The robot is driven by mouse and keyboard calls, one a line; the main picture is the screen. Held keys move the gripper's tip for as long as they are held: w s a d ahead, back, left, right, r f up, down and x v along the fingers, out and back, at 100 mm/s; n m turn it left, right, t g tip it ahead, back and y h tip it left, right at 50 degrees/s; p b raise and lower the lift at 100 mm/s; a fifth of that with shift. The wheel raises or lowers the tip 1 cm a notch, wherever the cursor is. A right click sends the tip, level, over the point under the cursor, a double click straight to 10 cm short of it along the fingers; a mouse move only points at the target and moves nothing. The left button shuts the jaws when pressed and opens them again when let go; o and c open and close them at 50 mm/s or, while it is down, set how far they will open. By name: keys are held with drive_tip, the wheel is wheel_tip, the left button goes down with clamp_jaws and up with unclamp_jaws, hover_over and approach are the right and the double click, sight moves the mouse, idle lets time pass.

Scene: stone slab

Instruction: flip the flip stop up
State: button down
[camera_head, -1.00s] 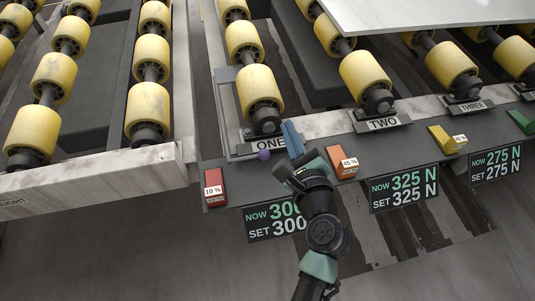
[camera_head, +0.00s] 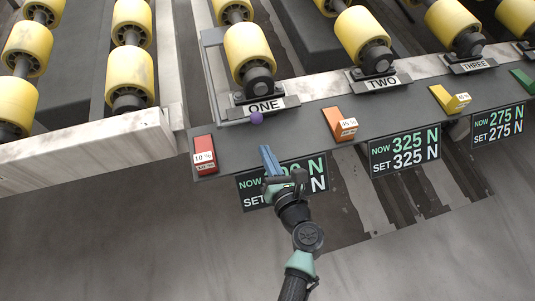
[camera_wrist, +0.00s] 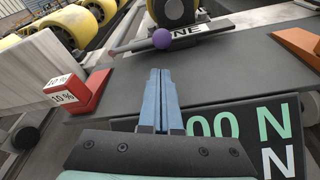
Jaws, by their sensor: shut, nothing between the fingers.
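A thin grey bar frame (camera_head: 213,80) runs along the left of the yellow roller at label ONE and turns across below that label. A purple ball knob (camera_head: 257,117) sits at its lower bar; I take this to be the flip stop. The knob also shows in the wrist view (camera_wrist: 162,39), just below the partly hidden label. My gripper (camera_head: 265,150) has slim blue fingers, shut together and empty. They are in front of the "NOW/SET" display below the knob, apart from it. In the wrist view the fingertips (camera_wrist: 159,72) point towards the knob with a gap between.
A red 10 % block (camera_head: 204,154) is left of my gripper. An orange block (camera_head: 340,124) and a yellow block (camera_head: 450,99) stand to the right on the dark panel. Force displays (camera_head: 405,149) hang along its front edge. Open grey floor (camera_head: 150,240) lies in front.

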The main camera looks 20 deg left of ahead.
sight(258, 140)
drive_tip(key=b+x, duration=0.1)
drive_tip(key=x, duration=0.6)
drive_tip(key=shift+b, duration=0.3)
drive_tip(key=shift+r, duration=0.1)
drive_tip(key=shift+r+n+p, duration=0.2)
drive_tip(key=shift+n+p, duration=0.1)
drive_tip(key=shift+p, duration=0.1)
